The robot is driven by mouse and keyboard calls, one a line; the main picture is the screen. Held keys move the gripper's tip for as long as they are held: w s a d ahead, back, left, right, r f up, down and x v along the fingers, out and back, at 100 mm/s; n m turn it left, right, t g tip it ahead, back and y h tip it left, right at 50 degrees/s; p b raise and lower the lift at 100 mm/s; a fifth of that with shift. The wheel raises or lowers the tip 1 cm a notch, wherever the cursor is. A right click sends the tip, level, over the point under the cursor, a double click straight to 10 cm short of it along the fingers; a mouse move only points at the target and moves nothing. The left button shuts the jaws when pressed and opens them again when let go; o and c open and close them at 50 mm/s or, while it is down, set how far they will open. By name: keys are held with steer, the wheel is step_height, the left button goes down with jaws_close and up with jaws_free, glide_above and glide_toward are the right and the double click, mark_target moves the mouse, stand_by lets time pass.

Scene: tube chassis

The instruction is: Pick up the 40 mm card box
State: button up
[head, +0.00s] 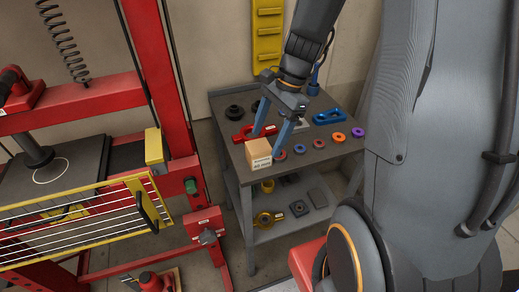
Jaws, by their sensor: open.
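The card box (259,154) is a small tan cube with a printed label on its front face. It sits at the front left edge of the dark grey table top (318,155). My gripper (268,133) has two blue fingers, spread apart and pointing down. It is just above and behind the box in the picture. The left fingertip is close to the box's upper left corner and the right fingertip is close to its right side. I cannot tell whether either finger touches the box. Nothing shows between the fingers except the table and part of a red item.
Rings and discs (338,137) in several colours lie to the right of the box. A red part (243,135) and a blue part (328,117) lie behind it. The lower shelf (285,225) holds more parts. A red press frame (160,90) stands at left.

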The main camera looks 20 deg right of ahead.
mark_target(262, 145)
steer(key=shift+w+d+m+y, duration=0.25)
steer(key=shift+w+m, duration=0.35)
steer(key=shift+m, duration=0.5)
steer(key=shift+w+a+f, duration=0.1)
steer(key=shift+a+f, duration=0.1)
steer(key=shift+f, duration=0.1)
steer(key=shift+p+x, duration=0.95)
steer(key=shift+x, duration=2.5)
steer(key=shift+w+d, duration=0.1)
steer(key=c, duration=1.4)
